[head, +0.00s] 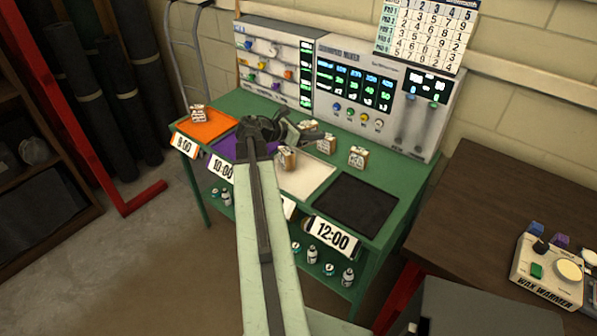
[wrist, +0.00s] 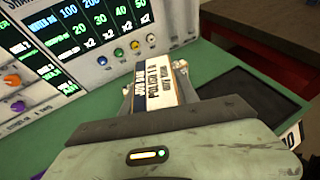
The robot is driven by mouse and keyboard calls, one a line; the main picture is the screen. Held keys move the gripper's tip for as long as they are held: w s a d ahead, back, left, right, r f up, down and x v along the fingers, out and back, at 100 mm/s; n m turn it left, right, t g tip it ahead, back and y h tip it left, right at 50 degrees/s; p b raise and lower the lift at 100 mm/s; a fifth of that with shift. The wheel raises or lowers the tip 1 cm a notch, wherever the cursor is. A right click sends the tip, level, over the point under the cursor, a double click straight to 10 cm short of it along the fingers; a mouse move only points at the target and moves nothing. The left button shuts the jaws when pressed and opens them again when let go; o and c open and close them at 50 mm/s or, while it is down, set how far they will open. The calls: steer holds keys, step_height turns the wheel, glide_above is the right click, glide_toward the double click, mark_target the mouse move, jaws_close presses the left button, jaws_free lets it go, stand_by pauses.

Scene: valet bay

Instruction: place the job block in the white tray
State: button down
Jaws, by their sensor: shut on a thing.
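My gripper (head: 303,137) is over the green bench, near the back of the white tray (head: 312,177). In the wrist view it is shut on a job block (wrist: 160,80), with a printed white label facing the camera. In the head view the arm and jaws partly cover this area, so I cannot tell clearly which block there is the held one. One block (head: 287,159) shows just below the gripper, at the left part of the white tray. The wrist view does not show the white tray.
More blocks stand behind the trays (head: 326,144) (head: 357,157), and another is on the orange tray (head: 198,114). The purple tray (head: 225,146) lies left, the empty black tray (head: 355,203) right. A control panel (head: 385,92) rises at the back.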

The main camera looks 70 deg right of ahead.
steer(key=b, duration=0.7)
glide_above(314, 174)
step_height(314, 174, down, 7)
step_height(314, 174, down, 10)
steer(key=b, duration=1)
steer(key=shift+a+f, duration=0.1)
steer(key=c, duration=0.9)
jaws_free()
steer(key=shift+r, duration=0.2)
